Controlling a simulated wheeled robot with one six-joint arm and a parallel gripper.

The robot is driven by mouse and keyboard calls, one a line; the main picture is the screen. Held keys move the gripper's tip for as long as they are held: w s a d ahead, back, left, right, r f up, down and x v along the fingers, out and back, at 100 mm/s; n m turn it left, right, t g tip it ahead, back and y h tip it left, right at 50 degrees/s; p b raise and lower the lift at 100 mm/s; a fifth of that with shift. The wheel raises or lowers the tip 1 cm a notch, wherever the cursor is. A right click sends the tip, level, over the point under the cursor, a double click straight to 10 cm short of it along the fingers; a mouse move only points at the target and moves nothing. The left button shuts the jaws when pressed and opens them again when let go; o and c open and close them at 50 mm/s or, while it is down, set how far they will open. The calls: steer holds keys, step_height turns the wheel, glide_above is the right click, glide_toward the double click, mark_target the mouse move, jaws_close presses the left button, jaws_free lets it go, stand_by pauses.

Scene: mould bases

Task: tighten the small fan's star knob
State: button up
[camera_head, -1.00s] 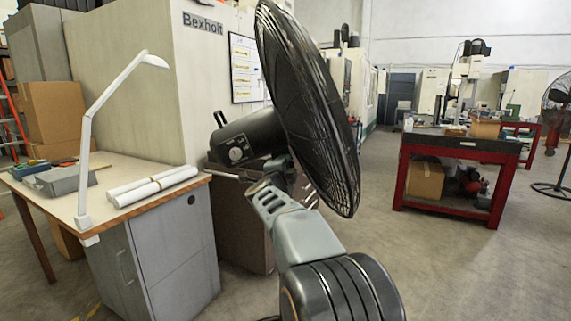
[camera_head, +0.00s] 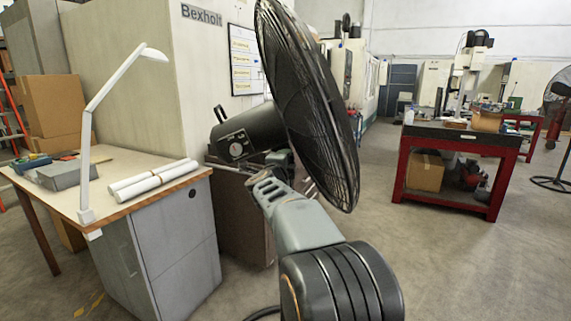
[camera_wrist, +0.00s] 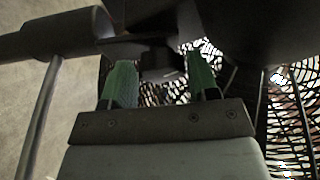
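The black fan (camera_head: 312,110) fills the middle of the head view, its round guard facing right and its motor housing (camera_head: 245,135) to the left, with a pale dial on it. My gripper is mostly hidden behind my own wrist and the fan in the head view. In the wrist view my gripper (camera_wrist: 162,78) has its two green fingers apart. A dark knob-like part (camera_wrist: 160,66), likely the star knob, shows between and just beyond the fingertips, under the fan's dark body. Its lobes are too dark to make out. I cannot tell whether either finger touches it.
A desk (camera_head: 120,200) with a white lamp (camera_head: 88,150) and paper rolls (camera_head: 152,180) stands at left. A red workbench (camera_head: 460,140) stands back right, near another fan (camera_head: 560,100). In the wrist view, a thin rod (camera_wrist: 40,115) runs down left of the gripper.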

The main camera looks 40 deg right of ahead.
steer(key=shift+o, duration=0.3)
steer(key=shift+s+a, duration=0.1)
steer(key=v, duration=1.3)
steer(key=shift+s+a, duration=0.25)
steer(key=shift+f, duration=0.1)
